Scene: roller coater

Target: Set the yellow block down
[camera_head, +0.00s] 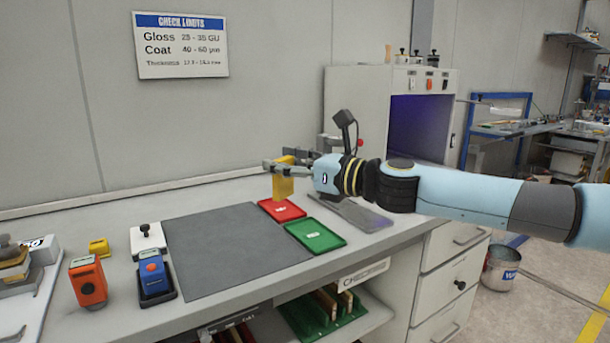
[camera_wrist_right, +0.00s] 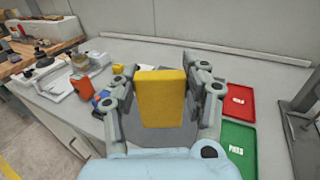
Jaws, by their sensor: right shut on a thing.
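The yellow block (camera_head: 284,184) is held upright in my right gripper (camera_head: 284,164), above the bench near the red tray (camera_head: 283,209). In the right wrist view the block (camera_wrist_right: 160,98) stands between the two fingers of the right gripper (camera_wrist_right: 160,85), which is shut on it. In that view the dark grey mat (camera_wrist_right: 184,140) shows behind and below the block. In the head view the mat (camera_head: 230,245) lies bare, to the left of the block. My left gripper is not in view.
A green tray (camera_head: 314,236) lies next to the red one. An orange device (camera_head: 88,281), a blue device (camera_head: 152,274), a white block with a black knob (camera_head: 147,239) and a small yellow item (camera_head: 99,247) stand left of the mat. A grey cabinet (camera_head: 366,100) stands behind.

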